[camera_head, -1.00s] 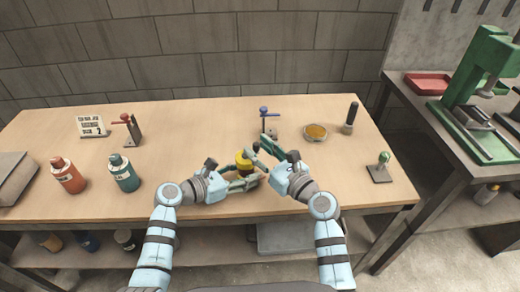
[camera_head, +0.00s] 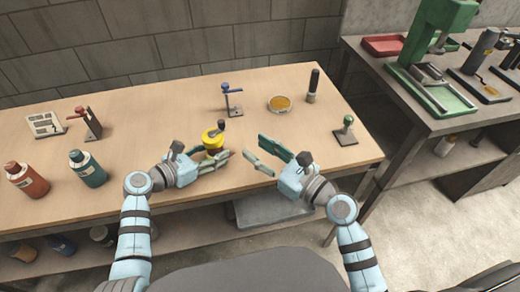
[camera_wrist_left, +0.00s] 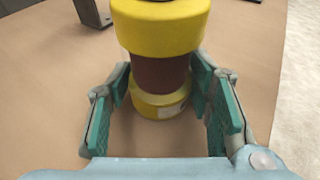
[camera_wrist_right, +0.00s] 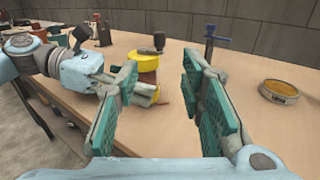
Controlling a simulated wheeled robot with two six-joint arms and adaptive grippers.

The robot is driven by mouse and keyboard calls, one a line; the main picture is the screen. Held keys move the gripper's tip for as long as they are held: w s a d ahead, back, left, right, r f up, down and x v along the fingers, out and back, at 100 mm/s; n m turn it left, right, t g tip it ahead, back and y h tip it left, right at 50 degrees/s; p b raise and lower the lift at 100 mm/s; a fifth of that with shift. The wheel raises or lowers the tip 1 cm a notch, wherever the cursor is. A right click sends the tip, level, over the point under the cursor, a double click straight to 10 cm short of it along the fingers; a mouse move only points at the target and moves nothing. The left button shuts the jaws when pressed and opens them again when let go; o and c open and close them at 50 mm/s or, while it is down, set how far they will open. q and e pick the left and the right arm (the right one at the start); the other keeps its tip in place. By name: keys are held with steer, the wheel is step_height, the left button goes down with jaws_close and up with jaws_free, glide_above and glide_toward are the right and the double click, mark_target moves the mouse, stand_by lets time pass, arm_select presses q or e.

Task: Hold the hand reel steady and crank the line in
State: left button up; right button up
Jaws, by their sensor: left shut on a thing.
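The hand reel (camera_head: 212,140) has yellow flanges and a dark red middle, and it stands upright near the table's front edge. It fills the upper middle of the left wrist view (camera_wrist_left: 160,28) and also shows in the right wrist view (camera_wrist_right: 146,62). A dark crank knob (camera_wrist_right: 158,40) sits on its top. My left gripper (camera_head: 220,157) is shut on the reel, a finger on each side of its lower part. My right gripper (camera_head: 262,152) is open and empty, to the right of the reel and apart from it.
A blue-topped stand (camera_head: 232,98), a yellow round dish (camera_head: 279,103), a black upright handle (camera_head: 312,86) and a green-knobbed stand (camera_head: 346,131) are behind and right. A red bottle (camera_head: 27,180), a teal bottle (camera_head: 87,168) and a red-topped stand (camera_head: 88,122) are left.

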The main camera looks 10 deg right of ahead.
mark_target(222, 121)
steer(key=w+d+r+n+g+y, duration=0.2)
steer(key=w+r+n+g+y, duration=0.1)
steer(key=w+r+n+g, duration=0.55)
steer(key=shift+m+g, duration=0.55)
steer(key=shift+g, duration=0.4)
steer(key=w+a+f, duration=0.1)
steer(key=a+f, duration=0.1)
steer(key=a, duration=0.1)
steer(key=a+f, duration=0.3)
steer(key=w+a+f, duration=0.1)
steer(key=a+f, duration=0.1)
steer(key=a, duration=0.1)
steer(key=shift+w+a+f, duration=0.15)
steer(key=shift+w+a, duration=0.2)
jaws_close()
